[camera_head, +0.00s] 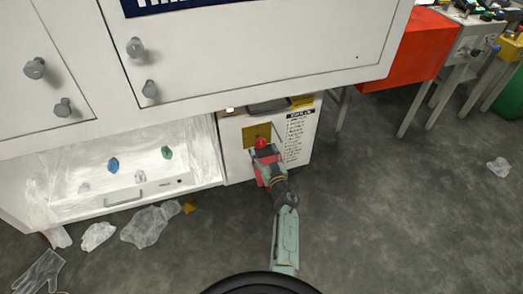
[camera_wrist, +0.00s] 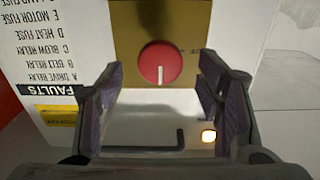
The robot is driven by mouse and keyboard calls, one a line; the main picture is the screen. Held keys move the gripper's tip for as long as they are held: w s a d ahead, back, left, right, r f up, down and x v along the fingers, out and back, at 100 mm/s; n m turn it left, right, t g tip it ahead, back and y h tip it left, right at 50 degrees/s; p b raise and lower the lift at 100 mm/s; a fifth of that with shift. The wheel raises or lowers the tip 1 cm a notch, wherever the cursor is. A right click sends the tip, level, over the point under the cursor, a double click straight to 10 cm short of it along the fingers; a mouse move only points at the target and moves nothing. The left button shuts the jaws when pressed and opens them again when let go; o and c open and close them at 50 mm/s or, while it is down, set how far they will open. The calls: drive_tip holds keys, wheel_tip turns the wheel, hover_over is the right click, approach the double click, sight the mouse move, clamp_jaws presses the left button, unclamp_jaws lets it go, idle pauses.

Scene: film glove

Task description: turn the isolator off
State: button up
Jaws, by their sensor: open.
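The isolator is a round red knob (camera_wrist: 160,64) with a white pointer line, on a brass plate (camera_wrist: 125,20) in the wrist view. The line runs up and down in that view, in the knob's lower half. In the head view the red knob (camera_head: 261,142) shows on the white cabinet's brass plate (camera_head: 250,132). My gripper (camera_head: 264,153) is in front of it. In the wrist view my gripper (camera_wrist: 160,82) is open, with one finger on each side of the knob's lower part. Nothing is between the fingers, and contact cannot be told.
A fault list (camera_wrist: 50,50) appears upside down beside the plate. A lit lamp (camera_wrist: 208,135) and a dark handle (camera_wrist: 150,146) are on the cabinet. Crumpled clear film (camera_head: 148,226) lies on the floor at left. A red box (camera_head: 420,48) stands at right. Floor at right is mostly clear.

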sight(261, 145)
drive_tip(key=shift+b+x, duration=0.5)
drive_tip(key=shift+x, duration=1.15)
drive_tip(key=c, duration=1.1)
